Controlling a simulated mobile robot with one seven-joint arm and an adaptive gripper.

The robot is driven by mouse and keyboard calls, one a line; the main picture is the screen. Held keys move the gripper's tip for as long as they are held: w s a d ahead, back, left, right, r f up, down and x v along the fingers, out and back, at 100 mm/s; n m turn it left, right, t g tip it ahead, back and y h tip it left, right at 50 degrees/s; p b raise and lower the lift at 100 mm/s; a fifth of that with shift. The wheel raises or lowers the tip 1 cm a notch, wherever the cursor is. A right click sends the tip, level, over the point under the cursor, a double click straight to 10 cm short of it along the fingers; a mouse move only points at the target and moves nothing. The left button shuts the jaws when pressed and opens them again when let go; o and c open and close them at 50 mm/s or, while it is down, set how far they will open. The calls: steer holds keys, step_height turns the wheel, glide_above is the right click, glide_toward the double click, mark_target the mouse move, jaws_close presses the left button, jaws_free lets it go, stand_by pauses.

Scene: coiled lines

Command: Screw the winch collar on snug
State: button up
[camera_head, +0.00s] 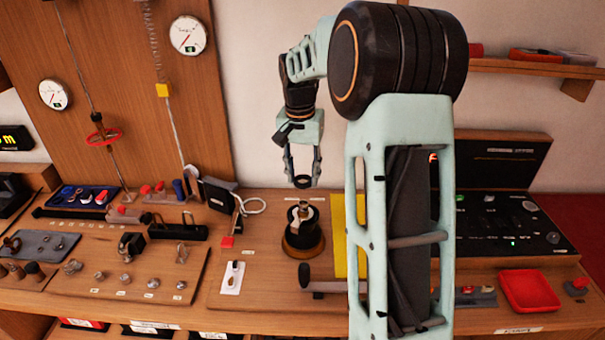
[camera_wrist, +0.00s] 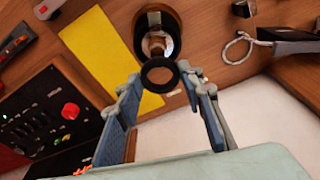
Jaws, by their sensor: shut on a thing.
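The winch collar, a dark ring (camera_head: 302,183), is held between the fingertips of my gripper (camera_head: 303,177). It also shows in the wrist view (camera_wrist: 146,75), with its open hole facing the camera. The winch (camera_head: 303,243) stands upright on the bench below, a dark drum on a brass-coloured base with a pale metal post (camera_head: 303,211) at its top. The collar hangs above the post with a clear gap, apart from it. In the wrist view the winch (camera_wrist: 153,17) is just beyond the collar.
A yellow strip (camera_head: 340,235) lies right of the winch. A cable loop (camera_head: 254,205) and a red-tipped lever (camera_head: 227,241) are to its left. A black handle (camera_head: 305,275) lies in front. A red tray (camera_head: 528,291) and black control panel (camera_head: 515,225) are at right.

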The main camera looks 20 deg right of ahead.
steer(key=shift+s+f+b, duration=0.1)
steer(key=shift+f+b, duration=1.95)
steer(key=shift+f, duration=0.85)
steer(key=shift+f, duration=0.2)
steer(key=shift+c, duration=0.2)
